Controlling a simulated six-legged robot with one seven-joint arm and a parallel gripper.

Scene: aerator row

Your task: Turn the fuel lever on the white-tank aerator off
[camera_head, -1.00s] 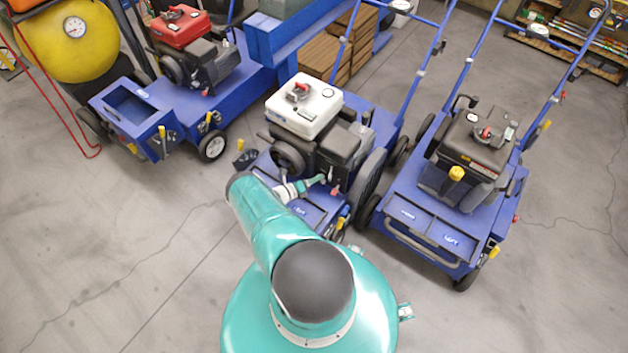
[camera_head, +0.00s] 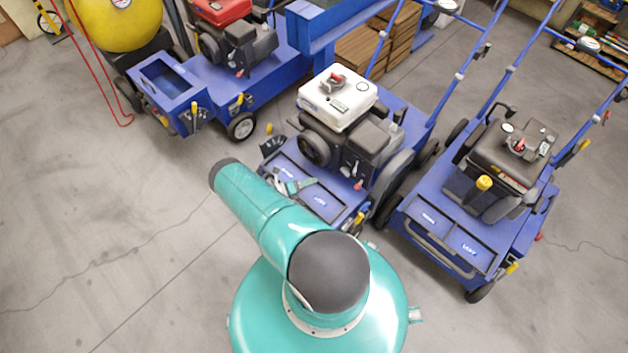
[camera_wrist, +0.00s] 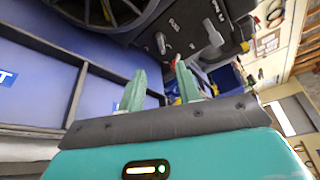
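The white-tank aerator, with its white tank (camera_head: 337,97), stands in the middle of the head view, its black engine below the tank. A small red-tipped part (camera_head: 357,186) shows low on the engine's front; I cannot tell surely whether it is the fuel lever. In the wrist view a red part (camera_wrist: 175,62) shows near my right fingertip, below a dark panel with grey knobs (camera_wrist: 160,42). My gripper (camera_wrist: 160,68) is open, its two green fingers apart with nothing between them.
A red-tank aerator (camera_head: 222,10) stands at the left, and a black-tank aerator (camera_head: 513,148) close at the right. A yellow round tank (camera_head: 118,20) is at the far left, with a red hose (camera_head: 100,80). The floor at front left is clear.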

